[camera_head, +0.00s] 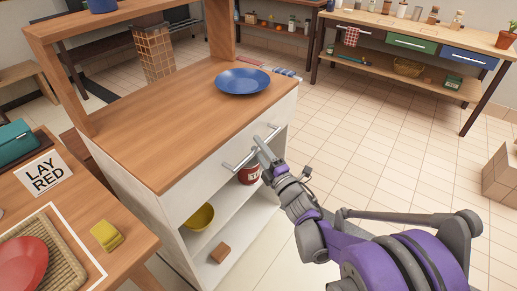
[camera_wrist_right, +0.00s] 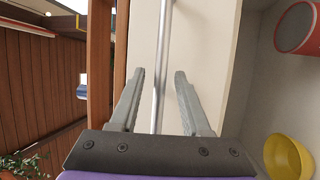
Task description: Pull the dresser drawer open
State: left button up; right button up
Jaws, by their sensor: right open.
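The dresser (camera_head: 175,125) has a wooden top and white sides, with a drawer (camera_head: 212,172) below the top that looks shut. A long metal bar handle (camera_head: 238,161) runs across the drawer front. My right gripper (camera_head: 262,148) is at the middle of this handle and hides part of it. In the right wrist view the open fingers (camera_wrist_right: 160,75) stand either side of the handle bar (camera_wrist_right: 160,50), with a gap on both sides. My left gripper is not in view.
A blue plate (camera_head: 243,81) sits on the dresser top. A red can (camera_head: 249,174), a yellow bowl (camera_head: 200,217) and a brown block (camera_head: 220,253) are on the open shelves under the drawer. The tiled floor (camera_head: 375,125) in front of the drawer is clear apart from my arm.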

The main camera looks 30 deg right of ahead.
jog(key=shift+c, duration=0.3)
grip_shut()
dwell(1.2)
